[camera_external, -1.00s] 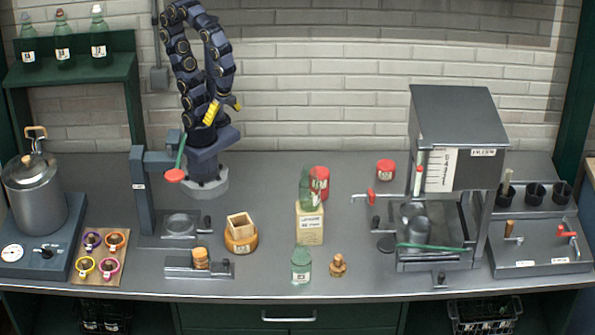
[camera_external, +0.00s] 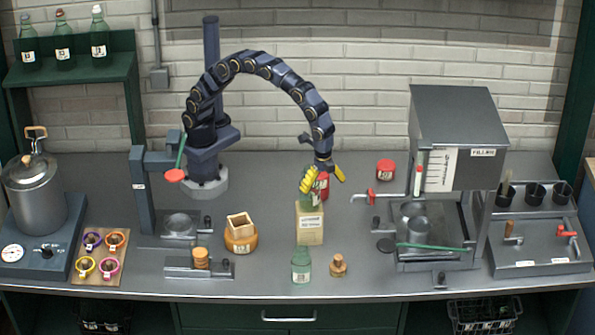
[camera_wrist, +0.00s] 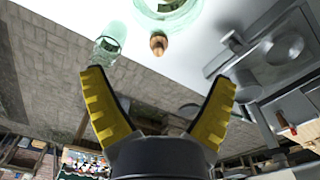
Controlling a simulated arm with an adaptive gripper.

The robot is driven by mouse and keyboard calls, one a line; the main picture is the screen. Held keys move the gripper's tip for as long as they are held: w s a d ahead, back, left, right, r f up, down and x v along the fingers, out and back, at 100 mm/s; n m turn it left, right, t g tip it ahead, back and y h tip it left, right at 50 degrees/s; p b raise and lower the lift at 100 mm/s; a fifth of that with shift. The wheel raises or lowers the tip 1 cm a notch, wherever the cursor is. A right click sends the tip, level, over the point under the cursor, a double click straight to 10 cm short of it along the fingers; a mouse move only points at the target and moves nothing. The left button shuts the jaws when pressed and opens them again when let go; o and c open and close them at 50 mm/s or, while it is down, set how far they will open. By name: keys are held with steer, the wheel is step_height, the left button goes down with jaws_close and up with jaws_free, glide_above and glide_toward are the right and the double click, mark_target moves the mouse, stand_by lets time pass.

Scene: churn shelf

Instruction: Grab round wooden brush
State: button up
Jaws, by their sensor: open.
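A small round wooden piece with a knob on top (camera_external: 338,265), which looks like the round wooden brush, stands on the counter near the front edge. It seems to show in the wrist view as a small brown shape (camera_wrist: 158,42) beyond the fingertips; its bristles cannot be made out. My gripper (camera_external: 324,178) has yellow ridged fingers spread apart with nothing between them. It is above and behind the wooden piece, close to the green bottle on the box. In the wrist view the open fingers (camera_wrist: 157,80) frame the lower middle.
A green bottle stands on a pale box (camera_external: 309,225), partly hidden by my gripper, with a red can (camera_external: 323,183) behind. Another green bottle (camera_external: 301,265) stands just left of the wooden piece.

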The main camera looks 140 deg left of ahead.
steer(key=w+a+f, duration=0.2)
steer(key=w+f, duration=0.5)
steer(key=f, duration=0.1)
steer(key=m, duration=0.2)
glide_above(338, 267)
steer(key=shift+g, duration=0.3)
steer(key=f, duration=0.5)
steer(key=s+f, duration=0.1)
steer(key=f, duration=0.1)
steer(key=shift+f, duration=0.3)
step_height(338, 267, down, 2)
steer(key=shift+f, duration=0.25)
steer(key=shift+y, duration=0.3)
steer(key=f, duration=0.5)
steer(key=shift+w+a, duration=0.3)
steer(key=shift+a, duration=0.05)
steer(key=c, duration=1.2)
